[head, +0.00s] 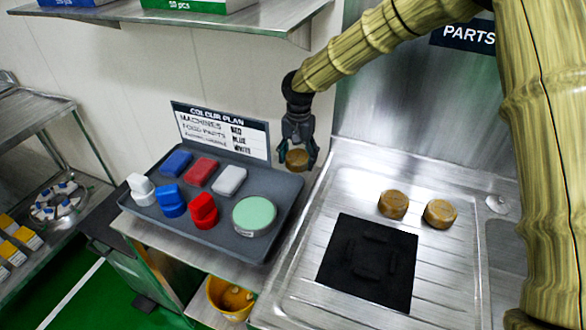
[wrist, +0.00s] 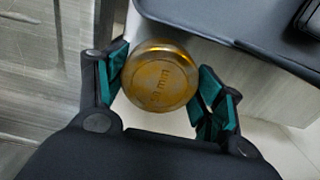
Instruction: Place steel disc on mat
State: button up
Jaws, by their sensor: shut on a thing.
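My gripper (head: 298,152) hangs above the gap between the grey tray and the steel drainboard. It is shut on a round brass-coloured disc (head: 297,160). Two similar brass-coloured discs, one on the left (head: 393,204) and one on the right (head: 439,213), stand on the drainboard behind the mat.
The grey tray (head: 262,252) holds blue, red and white blocks, stamp-like pieces and a round green-topped item (head: 254,215). A colour plan sign (head: 222,130) stands behind it. A yellow bucket (head: 231,297) is below. A shelf (head: 180,14) overhangs at upper left.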

aim_at(298, 169)
jog(key=shift+s+f, duration=0.2)
jog(key=shift+f, duration=0.25)
jog(key=shift+f+p, duration=0.55)
jog(key=shift+f, duration=1.45)
jog(key=o, duration=1.3)
jog(key=shift+f, duration=0.15)
